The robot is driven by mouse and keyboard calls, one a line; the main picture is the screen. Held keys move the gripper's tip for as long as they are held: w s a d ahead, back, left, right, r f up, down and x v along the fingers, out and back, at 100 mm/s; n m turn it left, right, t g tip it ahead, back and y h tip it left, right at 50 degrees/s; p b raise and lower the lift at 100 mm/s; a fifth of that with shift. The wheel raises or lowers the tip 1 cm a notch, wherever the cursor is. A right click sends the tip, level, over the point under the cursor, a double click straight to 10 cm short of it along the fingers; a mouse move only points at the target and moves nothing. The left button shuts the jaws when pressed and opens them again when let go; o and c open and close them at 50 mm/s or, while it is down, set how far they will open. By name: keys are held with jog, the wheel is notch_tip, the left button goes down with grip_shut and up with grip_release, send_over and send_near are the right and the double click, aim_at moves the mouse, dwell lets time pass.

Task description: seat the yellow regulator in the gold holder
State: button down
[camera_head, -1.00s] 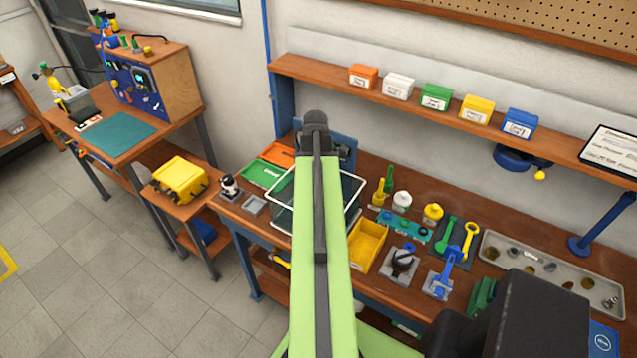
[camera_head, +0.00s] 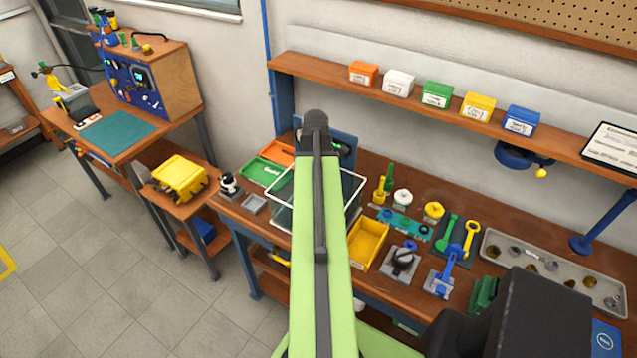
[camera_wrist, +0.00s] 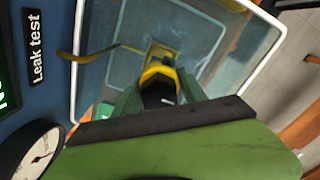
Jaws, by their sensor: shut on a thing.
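The gold holder (camera_wrist: 163,50) shows inside the tank, just past the regulator, with a bent gold rod (camera_wrist: 90,54) running left. I cannot tell whether regulator and holder touch. In the head view, my arm hides the gripper, regulator and holder; the tank's rim (camera_head: 357,204) shows beside it.
A blue leak-test panel (camera_wrist: 32,95) with a round gauge (camera_wrist: 28,155) stands close on the wrist view's left. Right of the tank are a yellow bin (camera_head: 367,243), small parts and a grey tray (camera_head: 487,244). Green and orange trays (camera_head: 262,172) lie left of it.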

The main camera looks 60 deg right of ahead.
jog(key=shift+f+b, duration=4.15)
dwell(3.3)
jog(key=c, duration=0.6)
grip_release()
